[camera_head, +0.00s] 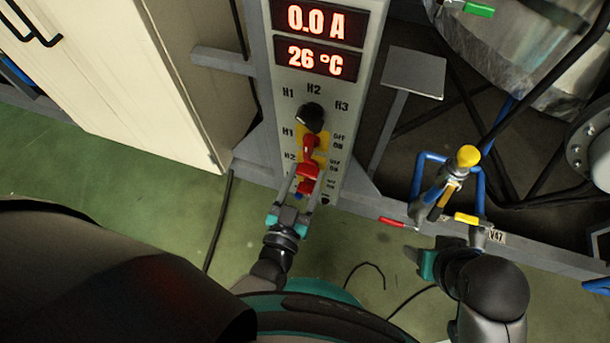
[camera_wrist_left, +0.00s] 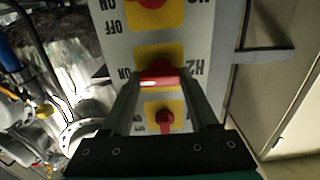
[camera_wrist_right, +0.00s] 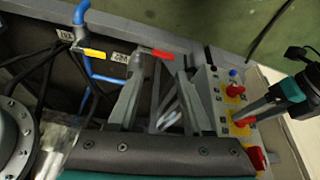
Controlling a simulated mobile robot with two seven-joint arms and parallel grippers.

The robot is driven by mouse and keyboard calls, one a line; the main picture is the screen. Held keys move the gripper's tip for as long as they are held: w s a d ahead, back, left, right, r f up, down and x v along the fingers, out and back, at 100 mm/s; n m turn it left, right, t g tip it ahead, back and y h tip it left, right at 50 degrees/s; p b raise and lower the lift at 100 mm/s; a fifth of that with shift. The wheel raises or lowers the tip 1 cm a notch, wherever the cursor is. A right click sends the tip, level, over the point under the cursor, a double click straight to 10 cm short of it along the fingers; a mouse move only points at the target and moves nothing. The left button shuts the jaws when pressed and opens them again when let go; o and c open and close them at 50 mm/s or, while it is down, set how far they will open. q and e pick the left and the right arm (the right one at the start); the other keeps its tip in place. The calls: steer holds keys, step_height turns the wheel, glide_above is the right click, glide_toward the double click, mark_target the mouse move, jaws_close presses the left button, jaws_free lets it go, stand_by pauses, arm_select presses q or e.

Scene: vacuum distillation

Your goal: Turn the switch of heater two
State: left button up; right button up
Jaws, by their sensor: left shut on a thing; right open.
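The grey control panel (camera_head: 268,60) has red switches on yellow plates below a black knob (camera_head: 312,117). The H2 switch (camera_wrist_left: 158,70) is red, and my left gripper (camera_head: 306,178) is shut on its handle, with one finger on each side. The handle looks crosswise between the fingertips in the left wrist view. The H1 switch (camera_head: 310,146) is just above it. A third red switch (camera_wrist_left: 165,121) shows between the fingers in the left wrist view. My right gripper (camera_wrist_right: 158,85) is open and empty, away from the panel.
The displays (camera_head: 317,42) read 0.0 A and 26 °C. Blue pipes with a yellow-topped valve (camera_head: 467,156) and a red handle (camera_head: 391,221) stand near my right gripper. A pale cabinet (camera_head: 110,70) is left of the panel. Green floor is open below.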

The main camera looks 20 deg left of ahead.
arm_select(q)
steer(key=shift+n, duration=0.4)
steer(key=n, duration=0.4)
steer(key=shift+n+p, duration=0.3)
steer(key=n, duration=0.5)
steer(key=shift+n, duration=2.3)
steer(key=shift+n+b, duration=0.5)
steer(key=shift+n, duration=1)
arm_select(e)
steer(key=shift+d+r, duration=0.1)
steer(key=shift+r, duration=0.4)
